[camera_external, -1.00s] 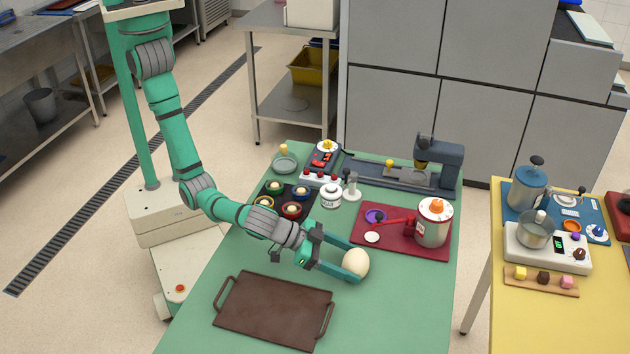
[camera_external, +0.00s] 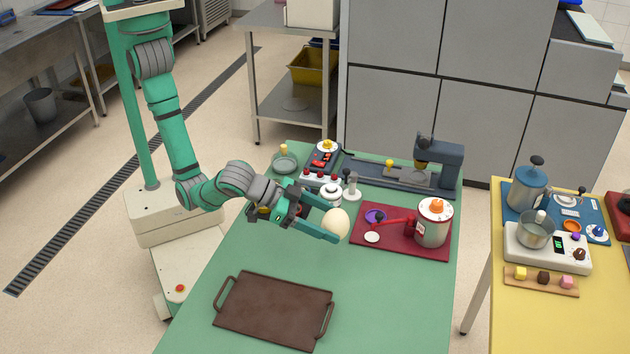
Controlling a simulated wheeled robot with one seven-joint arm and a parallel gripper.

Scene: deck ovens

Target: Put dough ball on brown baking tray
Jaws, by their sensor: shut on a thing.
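The cream dough ball (camera_external: 336,224) is held between the fingertips of my gripper (camera_external: 330,222), which is shut on it. It appears raised above the green table, near the table's middle and left of the red mat. The brown baking tray (camera_external: 272,309) lies flat and empty at the front of the table, with a handle at each end. My gripper and the dough ball are behind the tray and to its right in the picture, apart from it.
A red mat (camera_external: 386,246) with a pot (camera_external: 434,222) stands to the right. Small bowls on a dark tray are partly hidden behind my gripper. A white lidded jar (camera_external: 331,196) is close behind it. The green table (camera_external: 400,310) is clear right of the baking tray.

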